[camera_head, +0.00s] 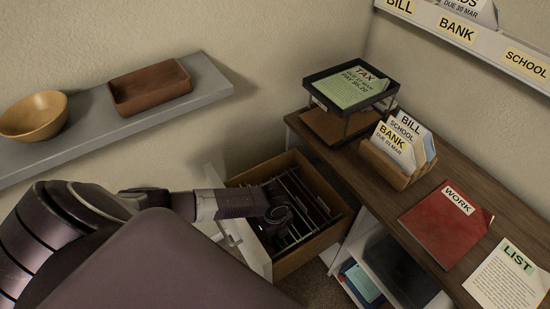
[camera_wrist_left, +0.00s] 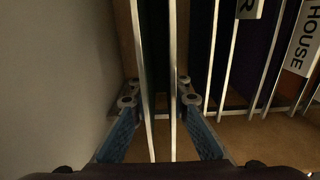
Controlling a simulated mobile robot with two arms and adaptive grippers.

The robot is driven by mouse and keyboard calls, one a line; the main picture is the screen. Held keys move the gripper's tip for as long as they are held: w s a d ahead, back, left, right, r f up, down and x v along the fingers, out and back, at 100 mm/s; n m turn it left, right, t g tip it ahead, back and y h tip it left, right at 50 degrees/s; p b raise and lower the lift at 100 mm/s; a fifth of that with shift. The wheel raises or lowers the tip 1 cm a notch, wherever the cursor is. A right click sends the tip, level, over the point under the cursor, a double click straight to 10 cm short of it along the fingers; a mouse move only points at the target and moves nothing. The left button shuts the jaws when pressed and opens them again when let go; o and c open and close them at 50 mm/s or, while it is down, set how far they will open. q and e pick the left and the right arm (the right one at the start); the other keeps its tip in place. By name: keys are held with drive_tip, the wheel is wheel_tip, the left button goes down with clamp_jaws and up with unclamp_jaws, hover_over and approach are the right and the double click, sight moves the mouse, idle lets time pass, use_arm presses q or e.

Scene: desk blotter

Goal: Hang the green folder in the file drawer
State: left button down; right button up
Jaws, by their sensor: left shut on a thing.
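The open file drawer (camera_head: 322,245) has wooden sides and holds several dark folders on pale rails. My left gripper (camera_head: 279,214) reaches down into it from the left. In the left wrist view the two blue-padded fingers of this gripper (camera_wrist_left: 157,98) stand on either side of a pair of pale rails, shut on a folder. The strip of this green folder (camera_wrist_left: 158,60) between the rails looks very dark green in the dim light. Its lower part is hidden. Whether its rails rest on the drawer's edges I cannot tell. My right gripper does not show.
In the wrist view, other folders stand close on the right, one labelled HOUSE (camera_wrist_left: 302,50). The pale drawer front (camera_head: 250,248) is at the left. The desk (camera_head: 460,190) at right bears a paper tray (camera_head: 384,97), a card holder (camera_head: 386,166) and a red WORK folder (camera_head: 440,228).

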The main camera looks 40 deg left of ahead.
use_arm(q)
drive_tip(key=shift+f+b, duration=0.8)
drive_tip(key=shift+f, duration=0.35)
drive_tip(key=shift+f+b, duration=0.5)
drive_tip(key=shift+f, duration=0.15)
drive_tip(key=shift+f+b, duration=0.4)
drive_tip(key=shift+f, duration=0.25)
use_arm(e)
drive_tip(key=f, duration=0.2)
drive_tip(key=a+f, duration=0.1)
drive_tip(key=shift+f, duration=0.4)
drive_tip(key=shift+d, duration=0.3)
use_arm(q)
drive_tip(key=c, duration=1.8)
unclamp_jaws()
drive_tip(key=shift+o, duration=0.2)
drive_tip(key=shift+r, duration=4.05)
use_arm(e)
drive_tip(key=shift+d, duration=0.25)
